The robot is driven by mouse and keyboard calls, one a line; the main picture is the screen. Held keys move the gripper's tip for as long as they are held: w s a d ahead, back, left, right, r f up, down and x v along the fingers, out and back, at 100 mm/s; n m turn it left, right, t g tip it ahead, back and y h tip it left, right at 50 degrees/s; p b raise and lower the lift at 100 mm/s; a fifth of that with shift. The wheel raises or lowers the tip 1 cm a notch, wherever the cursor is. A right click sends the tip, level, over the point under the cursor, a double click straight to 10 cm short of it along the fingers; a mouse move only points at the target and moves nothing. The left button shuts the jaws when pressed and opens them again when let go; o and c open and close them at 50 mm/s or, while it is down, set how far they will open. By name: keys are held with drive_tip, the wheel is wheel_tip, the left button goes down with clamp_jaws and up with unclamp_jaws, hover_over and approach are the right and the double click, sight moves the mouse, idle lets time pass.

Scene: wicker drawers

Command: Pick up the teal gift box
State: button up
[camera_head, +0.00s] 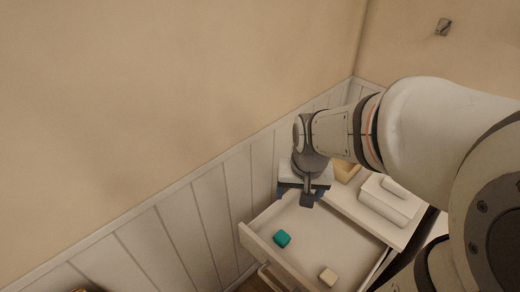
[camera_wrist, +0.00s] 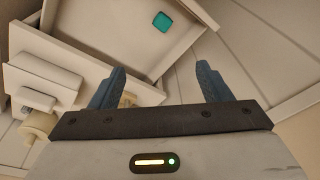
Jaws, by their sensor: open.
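The teal gift box (camera_head: 282,239) is a small cube on the floor of an open drawer (camera_head: 262,253), near its left wall in the head view. It also shows near the top centre of the wrist view (camera_wrist: 162,22). My gripper (camera_head: 309,200) is above the back part of the drawer, apart from the box. In the wrist view my gripper (camera_wrist: 160,80) has its two blue fingers spread wide with nothing between them. The box lies well beyond the fingertips there.
White stacked items (camera_head: 390,200) and a tan block (camera_head: 345,170) are on the cabinet top behind. A panelled wall (camera_head: 190,225) runs along the left.

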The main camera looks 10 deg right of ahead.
drive_tip(key=w+f+m+g+p, duration=0.1)
drive_tip(key=w+f+m, duration=0.3)
drive_tip(key=w+f, duration=0.5)
drive_tip(key=m+g+p, duration=0.1)
drive_tip(key=m+p, duration=0.1)
drive_tip(key=m, duration=0.2)
hover_over(282, 237)
drive_tip(key=f, duration=1.7)
drive_tip(key=shift+w+d+f, duration=0.1)
drive_tip(key=shift+d+f, duration=0.05)
drive_tip(key=shift+d, duration=0.15)
drive_tip(key=shift+f, duration=2.1)
drive_tip(key=f, duration=0.1)
drive_tip(key=f+b, duration=0.1)
drive_tip(key=f, duration=0.1)
drive_tip(key=f+b, duration=0.1)
drive_tip(key=shift+a+f, duration=0.3)
drive_tip(key=shift+f, duration=0.05)
drive_tip(key=shift+r, duration=0.1)
drive_tip(key=shift+c, duration=0.3)
drive_tip(key=c, duration=1)
